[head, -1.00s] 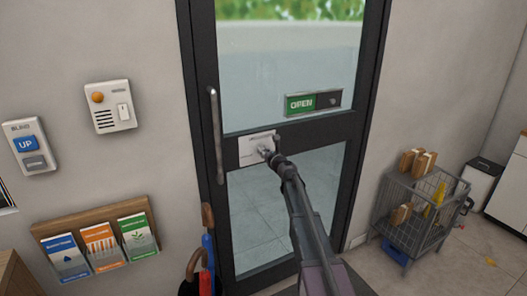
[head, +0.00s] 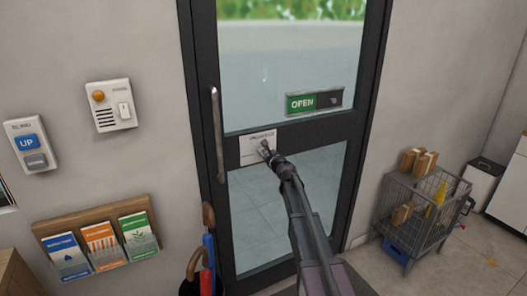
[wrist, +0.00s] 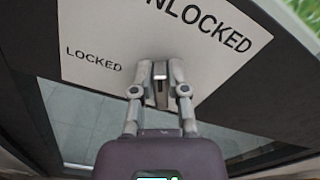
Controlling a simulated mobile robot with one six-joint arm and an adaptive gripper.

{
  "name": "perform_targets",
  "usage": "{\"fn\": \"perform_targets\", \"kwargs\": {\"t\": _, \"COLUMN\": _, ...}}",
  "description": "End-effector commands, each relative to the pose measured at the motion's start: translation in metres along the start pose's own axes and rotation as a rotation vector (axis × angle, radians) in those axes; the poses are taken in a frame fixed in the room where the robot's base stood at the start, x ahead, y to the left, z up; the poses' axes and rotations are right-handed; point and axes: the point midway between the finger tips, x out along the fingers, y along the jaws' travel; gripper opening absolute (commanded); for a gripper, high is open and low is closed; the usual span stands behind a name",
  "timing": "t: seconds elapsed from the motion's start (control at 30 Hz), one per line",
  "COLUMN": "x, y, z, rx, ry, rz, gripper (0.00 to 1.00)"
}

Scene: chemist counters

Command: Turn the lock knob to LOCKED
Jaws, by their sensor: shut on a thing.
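The white lock plate (head: 250,153) is on the middle rail of the dark-framed glass door (head: 203,100). In the wrist view the plate (wrist: 95,35) carries the words LOCKED at left and UNLOCKED at upper right. The small grey lock knob (wrist: 160,72) sits between my fingertips, partly hidden by them. My gripper (head: 265,150) is at the plate in the head view; the wrist view shows its two fingers (wrist: 160,78) shut on the knob. I cannot tell for certain which word the knob points to.
A vertical door handle (head: 216,135) is left of the plate. A green OPEN sign slider (head: 315,102) is above right. An umbrella stand (head: 190,287) is low at left, and a wire cart (head: 415,205) stands at right.

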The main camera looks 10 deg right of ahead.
Motion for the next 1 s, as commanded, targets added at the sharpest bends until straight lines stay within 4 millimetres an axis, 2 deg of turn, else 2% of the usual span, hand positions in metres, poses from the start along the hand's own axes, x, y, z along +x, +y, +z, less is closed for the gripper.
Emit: {"fn": "perform_targets", "kwargs": {"t": 1.0, "x": 0.001, "y": 0.016, "z": -0.007, "rx": -0.928, "ry": 0.000, "rz": 0.000, "gripper": 0.00}}
